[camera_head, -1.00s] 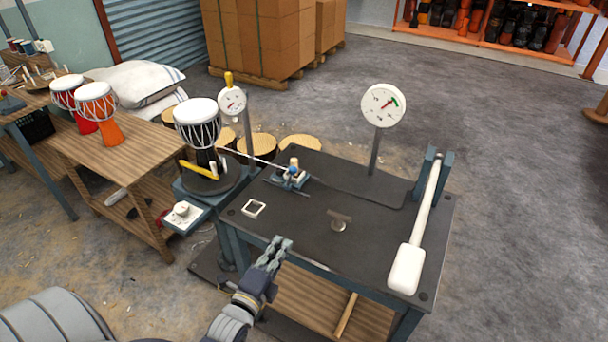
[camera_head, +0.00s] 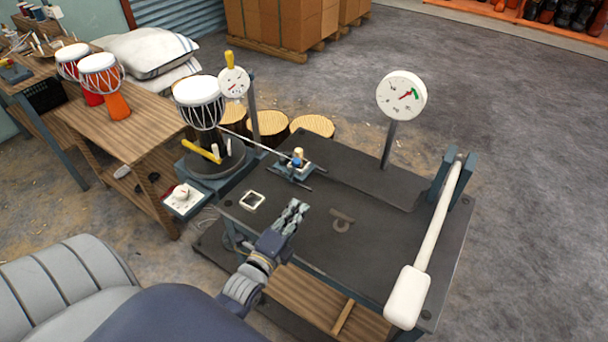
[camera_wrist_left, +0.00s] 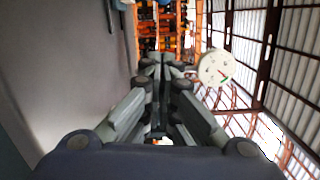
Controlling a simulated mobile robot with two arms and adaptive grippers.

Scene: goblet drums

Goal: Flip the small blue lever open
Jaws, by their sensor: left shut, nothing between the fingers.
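The small blue lever (camera_head: 296,163) appears as a blue part on a little clamp-like fixture (camera_head: 291,173) with a pale knob, on the dark bench top. A rope runs from this fixture to the drum (camera_head: 201,105). Whether the lever is raised or lowered is too small to tell. My left gripper (camera_head: 298,206) is shut and empty over the near edge of the bench, below the fixture in the picture and apart from it. In the left wrist view its fingers (camera_wrist_left: 162,68) are together, and the lever cannot be made out. My right gripper is not in view.
The dark bench top (camera_head: 315,255) has a white square frame (camera_head: 252,201) and a small T-handle (camera_head: 342,217). A long white-handled lever (camera_head: 435,235) stands at the right. A round gauge (camera_head: 402,95) rises behind on a post. The bench's middle is mostly clear.

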